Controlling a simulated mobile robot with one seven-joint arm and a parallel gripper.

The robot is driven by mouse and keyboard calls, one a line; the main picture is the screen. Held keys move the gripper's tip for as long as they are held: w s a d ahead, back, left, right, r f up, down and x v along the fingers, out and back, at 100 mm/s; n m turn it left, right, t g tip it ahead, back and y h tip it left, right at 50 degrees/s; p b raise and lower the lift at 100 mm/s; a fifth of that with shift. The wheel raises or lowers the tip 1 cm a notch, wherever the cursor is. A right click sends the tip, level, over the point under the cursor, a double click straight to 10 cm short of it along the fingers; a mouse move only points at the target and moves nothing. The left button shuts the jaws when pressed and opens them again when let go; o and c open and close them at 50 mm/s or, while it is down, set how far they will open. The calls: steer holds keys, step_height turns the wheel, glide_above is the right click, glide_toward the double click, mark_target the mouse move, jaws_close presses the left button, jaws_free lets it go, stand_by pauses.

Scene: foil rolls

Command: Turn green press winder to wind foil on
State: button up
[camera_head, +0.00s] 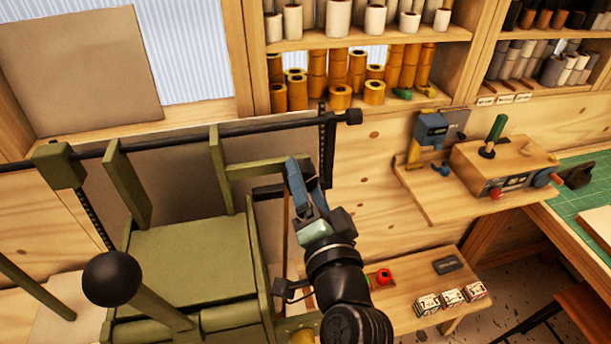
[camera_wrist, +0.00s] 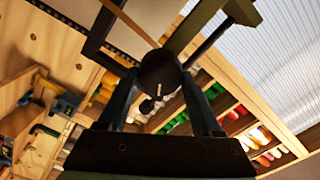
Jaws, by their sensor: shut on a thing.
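The green press (camera_head: 190,262) stands at the left in the head view, with upright green arms and a long dark rod across its top. A dark bar (camera_head: 268,192) reaches from its right side to my gripper (camera_head: 294,172). In the wrist view my gripper (camera_wrist: 163,88) is shut on a dark round knob (camera_wrist: 160,70), with one finger on each side. The knob appears to belong to the winder; its join to the press is unclear. In the head view the knob is hidden by my fingers.
A black ball on a lever (camera_head: 111,278) stands at the front left. A wooden control box (camera_head: 500,160) with a green-handled lever sits on a wall shelf at right. A low table (camera_head: 400,300) with small boxes is below. Shelves of foil rolls (camera_head: 340,68) line the back.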

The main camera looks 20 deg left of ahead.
steer(key=m+p, duration=0.2)
steer(key=m, duration=0.2)
steer(key=shift+m, duration=0.3)
steer(key=shift+f+m+p, duration=0.2)
steer(key=shift+m+p, duration=0.75)
steer(key=shift+m, duration=0.95)
steer(key=o, duration=1.4)
steer(key=shift+c, duration=0.2)
steer(key=shift+s+d, duration=0.1)
steer(key=shift+d, duration=0.05)
steer(key=b+v, duration=0.5)
steer(key=v, duration=0.7)
steer(key=shift+s+d, duration=0.2)
steer(key=shift+s, duration=0.1)
